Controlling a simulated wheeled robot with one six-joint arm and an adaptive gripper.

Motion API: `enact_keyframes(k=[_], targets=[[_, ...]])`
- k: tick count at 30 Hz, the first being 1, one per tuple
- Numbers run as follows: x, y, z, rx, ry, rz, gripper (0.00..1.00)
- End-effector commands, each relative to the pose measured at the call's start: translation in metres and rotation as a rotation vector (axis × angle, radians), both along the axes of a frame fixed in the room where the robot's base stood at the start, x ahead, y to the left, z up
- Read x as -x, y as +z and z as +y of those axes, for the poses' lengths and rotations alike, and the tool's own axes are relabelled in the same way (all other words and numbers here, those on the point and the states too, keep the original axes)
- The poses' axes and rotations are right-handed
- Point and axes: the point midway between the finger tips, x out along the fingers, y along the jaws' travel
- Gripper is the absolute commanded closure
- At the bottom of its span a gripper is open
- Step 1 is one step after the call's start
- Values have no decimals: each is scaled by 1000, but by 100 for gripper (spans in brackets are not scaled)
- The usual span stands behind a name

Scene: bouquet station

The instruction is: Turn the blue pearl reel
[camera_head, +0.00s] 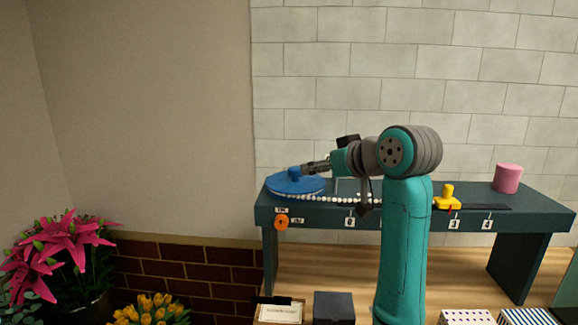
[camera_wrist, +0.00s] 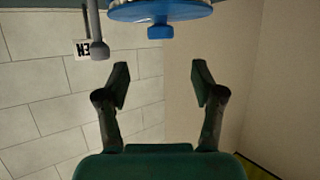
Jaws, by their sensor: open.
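The blue pearl reel (camera_head: 283,186) is a flat blue disc with an upright blue knob (camera_head: 293,172), at the left end of the dark shelf. White pearls run from its edge to the right along the shelf. In the wrist view the reel (camera_wrist: 160,11) is at the top edge, partly cut off, with its small blue knob (camera_wrist: 160,32) beyond my fingertips. My gripper (camera_wrist: 160,82) is open and empty, its two fingers apart and not touching the knob. In the head view my gripper (camera_head: 308,168) is close to the right of the knob.
The dark green shelf (camera_head: 400,217) carries a yellow piece (camera_head: 447,198) and a pink cylinder (camera_head: 507,178) to the right. An orange round knob (camera_head: 282,222) is on its front. Flowers (camera_head: 65,250) stand at lower left.

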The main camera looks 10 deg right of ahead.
Motion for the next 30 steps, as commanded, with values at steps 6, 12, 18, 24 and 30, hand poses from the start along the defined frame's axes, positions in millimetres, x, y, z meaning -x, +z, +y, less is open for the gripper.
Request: enact_keyframes(k=[6, 12, 18, 24, 30], targets=[[-21, -10, 7, -2, 2, 4, 32], [-53, -24, 17, -1, 2, 3, 32], [-79, -35, 24, 0, 1, 2, 32], [-92, -40, 28, 0, 1, 1, 32], [-94, -41, 28, 0, 0, -1, 32]])
